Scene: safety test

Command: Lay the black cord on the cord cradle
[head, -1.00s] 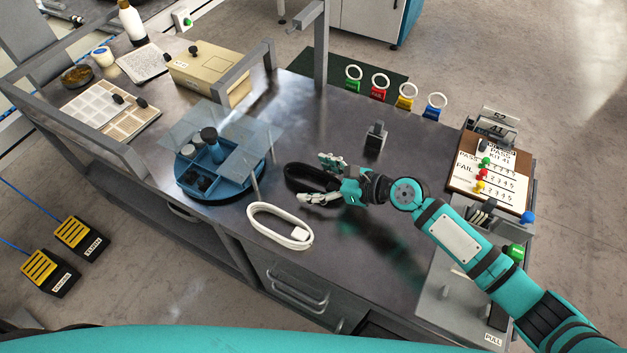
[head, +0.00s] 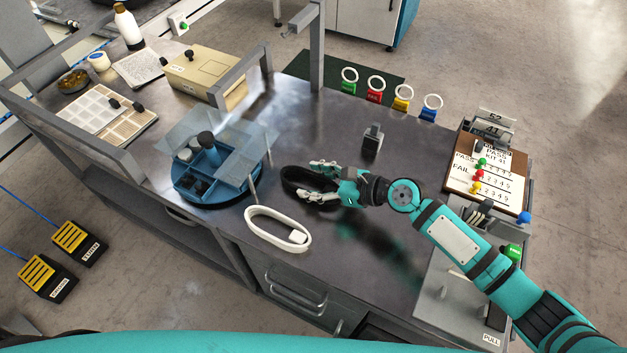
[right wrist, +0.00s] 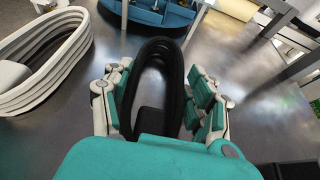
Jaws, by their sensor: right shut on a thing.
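The black cord (head: 290,180) is a coiled oval loop on the dark bench top, left of the middle. My right gripper (head: 308,181) is shut on the cord, with one finger on each long side of the coil. In the right wrist view the cord (right wrist: 177,70) stands between the fingers, its far end reaching past them. A small dark block with an upright tab (head: 372,140) stands behind the gripper; I cannot tell whether it is the cord cradle. My left gripper is not in view.
A white coiled cord (head: 262,233) lies close to the front left of the black one. A blue round tray with clear panels (head: 240,183) stands left. A grey post frame (head: 318,50) rises at the back edge. The bench is clear around the dark block.

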